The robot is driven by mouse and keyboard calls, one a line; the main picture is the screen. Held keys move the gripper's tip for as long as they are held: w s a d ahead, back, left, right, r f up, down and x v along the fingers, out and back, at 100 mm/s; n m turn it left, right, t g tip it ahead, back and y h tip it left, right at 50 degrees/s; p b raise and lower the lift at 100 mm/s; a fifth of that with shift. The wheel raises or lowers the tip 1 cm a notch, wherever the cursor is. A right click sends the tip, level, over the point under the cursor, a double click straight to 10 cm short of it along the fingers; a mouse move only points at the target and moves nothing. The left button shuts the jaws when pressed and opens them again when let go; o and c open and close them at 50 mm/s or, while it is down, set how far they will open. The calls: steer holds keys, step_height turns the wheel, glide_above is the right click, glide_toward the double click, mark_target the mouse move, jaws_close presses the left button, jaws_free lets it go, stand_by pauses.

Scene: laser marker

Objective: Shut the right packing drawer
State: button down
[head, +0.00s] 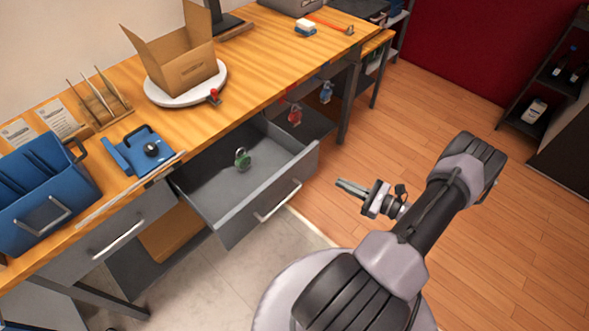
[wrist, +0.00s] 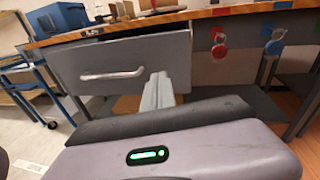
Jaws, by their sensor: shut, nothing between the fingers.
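The right packing drawer (head: 226,222) is a grey drawer standing well open below the wooden bench.
A second grey drawer (head: 108,238) to the left is shut. The bench (head: 262,75) carries an open cardboard box (head: 185,66) on a white turntable, a blue tool carrier (head: 40,190) and a blue device (head: 145,150). Red and blue padlock-like items hang under the bench. The wooden floor at right is clear.

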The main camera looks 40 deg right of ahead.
step_height(320, 180, down, 4)
steer(key=s+m+t+h, duration=0.1)
steer(key=s+m+h, duration=0.2)
steer(key=b, duration=0.3)
glide_toward(309, 169)
steer(key=w, duration=0.7)
steer(key=shift+a, duration=0.35)
steer(key=shift+r, duration=0.1)
